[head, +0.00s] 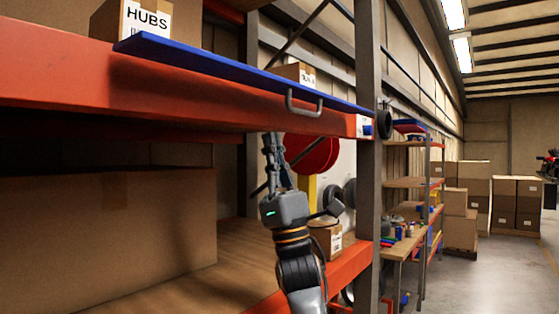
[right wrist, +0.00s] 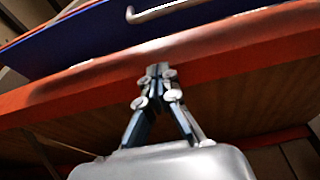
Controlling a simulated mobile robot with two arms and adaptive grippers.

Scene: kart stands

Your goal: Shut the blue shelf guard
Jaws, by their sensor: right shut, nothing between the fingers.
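The blue shelf guard (head: 235,70) is a long thin panel, seen nearly edge-on, lying roughly flat along the top of the orange shelf beam (head: 190,100). Its grey U-shaped handle (head: 304,112) hangs at the front edge, toward the right end. In the right wrist view the guard (right wrist: 90,38) and part of the handle (right wrist: 165,10) show above the beam. My right gripper (head: 272,136) is shut and empty, pointing up, below and left of the handle. In the right wrist view its fingertips (right wrist: 158,70) appear in front of the beam; contact is unclear. My left gripper is out of view.
A HUBS box (head: 145,20) and a smaller box (head: 297,73) stand on the shelf behind the guard. A grey upright post (head: 369,200) is right of the gripper. A large carton (head: 110,235) and small box (head: 327,240) sit on the lower shelf. The aisle at right is open.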

